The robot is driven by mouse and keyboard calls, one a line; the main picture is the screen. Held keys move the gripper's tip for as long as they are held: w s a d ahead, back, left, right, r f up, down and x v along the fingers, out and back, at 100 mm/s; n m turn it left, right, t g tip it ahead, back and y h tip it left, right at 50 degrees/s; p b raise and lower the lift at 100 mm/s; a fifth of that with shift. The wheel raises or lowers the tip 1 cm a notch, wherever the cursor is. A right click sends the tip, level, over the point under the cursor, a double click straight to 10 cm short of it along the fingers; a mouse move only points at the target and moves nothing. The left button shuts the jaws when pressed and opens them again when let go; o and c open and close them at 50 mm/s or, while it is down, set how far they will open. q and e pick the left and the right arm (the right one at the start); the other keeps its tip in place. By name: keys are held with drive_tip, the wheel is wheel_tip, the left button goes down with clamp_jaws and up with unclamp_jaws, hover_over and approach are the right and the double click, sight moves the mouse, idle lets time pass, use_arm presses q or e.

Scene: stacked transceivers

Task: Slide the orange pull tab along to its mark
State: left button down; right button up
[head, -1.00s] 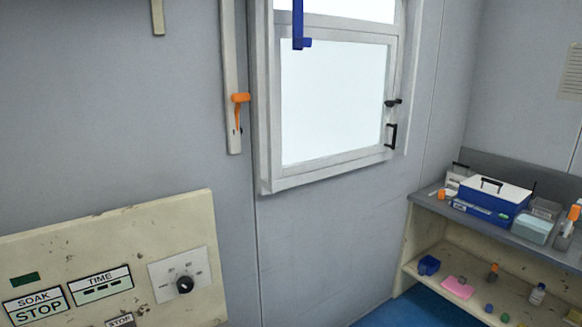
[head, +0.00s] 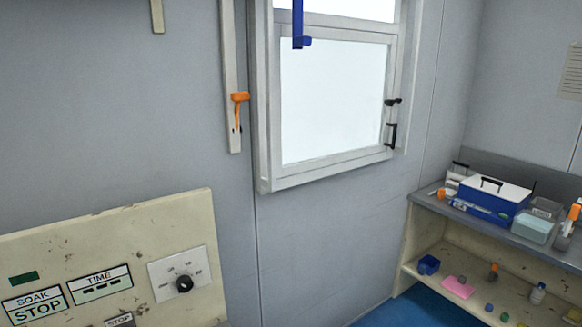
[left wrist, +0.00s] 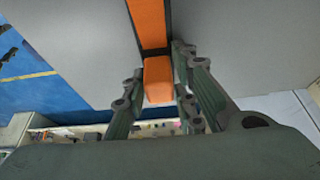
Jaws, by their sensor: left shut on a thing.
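In the left wrist view, an orange block-shaped tab (left wrist: 158,82) stands at the end of a dark track with an orange strip (left wrist: 148,22) along it. My left gripper (left wrist: 160,72) has its two green-grey fingers on either side of the tab and is shut on it. The contact faces are partly hidden by the fingers. The mark cannot be made out in either view. Neither gripper shows in the head view, and my right gripper is in no view.
In the head view, an orange handle (head: 238,108) sits on a white vertical rail (head: 230,60) beside a window (head: 330,100). A control panel (head: 110,255) is at lower left. At right, a shelf holds a blue box (head: 490,203) and small items.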

use_arm(q)
drive_tip(key=s+a+p, duration=0.1)
drive_tip(key=s+a, duration=0.1)
drive_tip(key=a, duration=0.1)
drive_tip(key=s+a+p, duration=0.1)
drive_tip(key=s+a, duration=0.1)
drive_tip(key=shift+a+f+p, duration=0.15)
drive_tip(key=shift+a+p, duration=0.1)
drive_tip(key=shift+p, duration=0.05)
drive_tip(key=c, duration=1.9)
unclamp_jaws()
drive_tip(key=shift+s+a, duration=0.1)
drive_tip(key=o, duration=0.5)
drive_tip(key=shift+o, duration=0.2)
